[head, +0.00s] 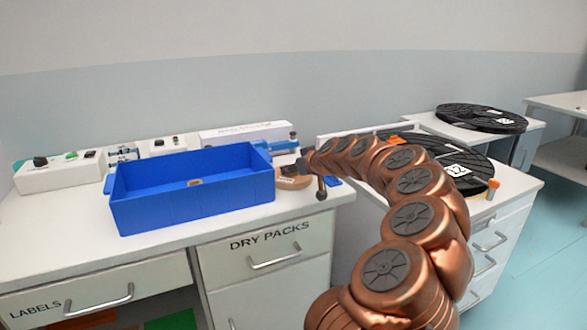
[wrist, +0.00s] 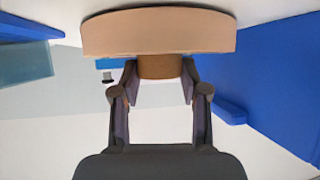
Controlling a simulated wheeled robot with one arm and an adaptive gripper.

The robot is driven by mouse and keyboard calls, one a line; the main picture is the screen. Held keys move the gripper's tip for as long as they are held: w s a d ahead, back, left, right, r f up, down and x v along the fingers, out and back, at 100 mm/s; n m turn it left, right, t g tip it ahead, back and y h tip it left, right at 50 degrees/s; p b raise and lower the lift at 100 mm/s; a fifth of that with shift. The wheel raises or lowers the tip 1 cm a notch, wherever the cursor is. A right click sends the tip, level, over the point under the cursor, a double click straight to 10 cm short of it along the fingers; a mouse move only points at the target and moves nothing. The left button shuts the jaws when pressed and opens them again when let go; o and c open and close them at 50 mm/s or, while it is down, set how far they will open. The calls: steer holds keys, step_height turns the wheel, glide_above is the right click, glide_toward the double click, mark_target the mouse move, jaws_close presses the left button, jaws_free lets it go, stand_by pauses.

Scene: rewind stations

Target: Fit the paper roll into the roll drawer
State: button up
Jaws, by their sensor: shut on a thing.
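A tan, round-edged piece with a brown core, which looks like the paper roll (wrist: 160,34), fills the top of the wrist view. My gripper (wrist: 160,80) is shut on its brown core. In the head view the tan roll (head: 293,183) shows just right of the blue bin, at or just above the counter; I cannot tell if it touches. My gripper (head: 303,168) is over it and partly hides it. I cannot tell which part is the roll drawer; the drawers in view are marked LABELS (head: 100,290) and DRY PACKS (head: 270,255).
A blue bin (head: 190,210) stands on the white counter close left of my gripper. Switch boxes (head: 60,172) and a long white box (head: 245,134) line the back. Black reels (head: 482,118) lie on the right-hand cabinets. The counter's front right corner is clear.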

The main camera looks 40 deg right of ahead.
steer(key=shift+f, duration=0.2)
steer(key=o, duration=1.3)
steer(key=shift+r, duration=0.15)
steer(key=shift+r, duration=0.15)
steer(key=v, duration=1.2)
